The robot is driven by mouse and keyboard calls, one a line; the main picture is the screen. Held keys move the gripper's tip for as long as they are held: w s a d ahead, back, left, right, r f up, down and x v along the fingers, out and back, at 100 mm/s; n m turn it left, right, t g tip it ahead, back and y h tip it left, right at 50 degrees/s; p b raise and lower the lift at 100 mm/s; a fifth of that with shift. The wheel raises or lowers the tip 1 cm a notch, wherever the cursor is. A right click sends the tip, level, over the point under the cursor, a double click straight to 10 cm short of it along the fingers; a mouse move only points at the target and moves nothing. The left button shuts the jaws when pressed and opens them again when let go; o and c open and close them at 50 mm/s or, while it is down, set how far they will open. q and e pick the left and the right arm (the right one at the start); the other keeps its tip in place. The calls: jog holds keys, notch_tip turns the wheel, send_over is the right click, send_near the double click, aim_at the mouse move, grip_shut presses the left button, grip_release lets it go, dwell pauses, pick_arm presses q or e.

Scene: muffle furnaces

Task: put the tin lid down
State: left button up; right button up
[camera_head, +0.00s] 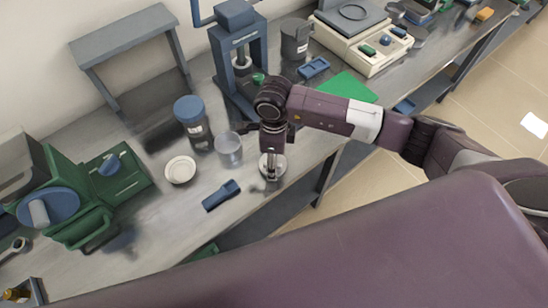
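My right gripper (272,170) reaches in from the right and points down over the front part of the grey bench. Its narrow fingers are close together on a small round pale metal disc, which looks like the tin lid (281,162). A dark smudge like a shadow lies on the bench just left of the disc, so the disc seems to be slightly above the top. The fingers hide its middle. An open tin is not clearly recognisable. My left gripper is not in view.
Left of the gripper are a clear beaker (229,150), a dark jar with a blue lid (189,112), a white dish (181,170) and a blue tool (221,195). A blue stand (238,60) is behind. Bare bench lies around the blue tool; the front edge is close.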

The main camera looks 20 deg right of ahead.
jog(key=shift+f, duration=0.1)
jog(key=shift+f, duration=0.1)
jog(key=o, duration=1.1)
jog(key=shift+c, duration=0.2)
jog(key=shift+r, duration=0.35)
notch_tip(320, 180, up, 12)
jog(key=b, duration=0.3)
